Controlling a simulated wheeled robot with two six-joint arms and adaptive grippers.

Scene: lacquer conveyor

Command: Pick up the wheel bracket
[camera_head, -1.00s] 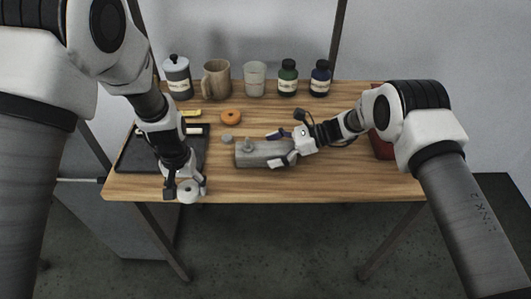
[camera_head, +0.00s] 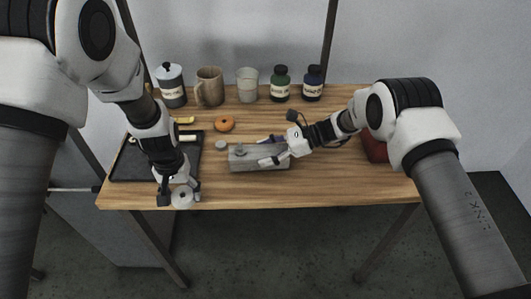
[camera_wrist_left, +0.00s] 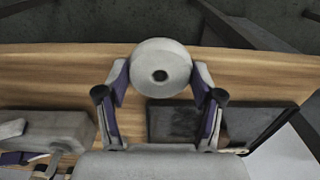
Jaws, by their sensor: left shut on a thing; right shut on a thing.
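A grey block-shaped part with a small knob on top, which looks like the wheel bracket (camera_head: 258,163), lies near the table's front middle. It also shows at the left of the left wrist view (camera_wrist_left: 62,130). My right gripper (camera_head: 274,159) is shut on its right end. My left gripper (camera_head: 180,189) is shut on a pale grey round wheel (camera_head: 182,198) at the table's front edge. In the left wrist view the wheel (camera_wrist_left: 160,68) sits between both fingertips, its dark centre hole facing the camera. Whether the block touches the table is unclear.
A dark tray (camera_head: 130,164) lies left, partly behind my left arm. An orange ring (camera_head: 225,123) and a small grey disc (camera_head: 221,145) lie behind the block. A canister (camera_head: 171,88), mug (camera_head: 209,88), cup (camera_head: 247,86) and two dark bottles (camera_head: 281,86) line the back.

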